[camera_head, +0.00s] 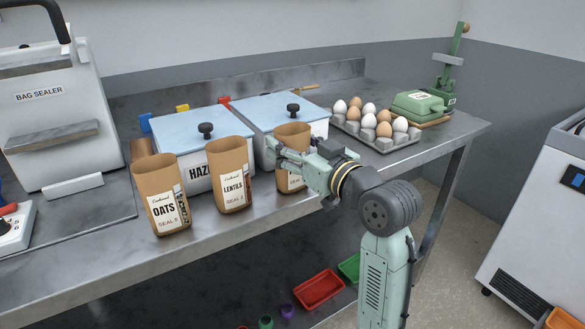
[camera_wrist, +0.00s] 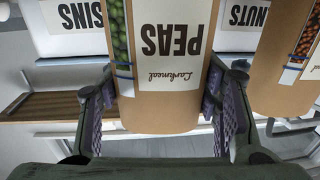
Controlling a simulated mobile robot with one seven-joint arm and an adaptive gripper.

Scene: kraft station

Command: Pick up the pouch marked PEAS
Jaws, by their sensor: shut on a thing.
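The pouch marked PEAS (camera_wrist: 165,45) is a brown kraft pouch with a white label and a side window showing green peas. Its print is upside down in the wrist view. In the head view this pouch (camera_head: 292,131) is the rightmost of three, partly hidden by my gripper (camera_head: 283,155). In the wrist view my gripper (camera_wrist: 162,100) has one finger on each side of the pouch and is shut on it. The pouch is upright at the counter's front; I cannot tell whether its base touches the counter.
The LENTILS pouch (camera_head: 232,176) and OATS pouch (camera_head: 161,194) stand to the left. Blue-lidded bins (camera_head: 203,131) (camera_head: 283,108) are close behind. A bag sealer (camera_head: 58,115) stands far left.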

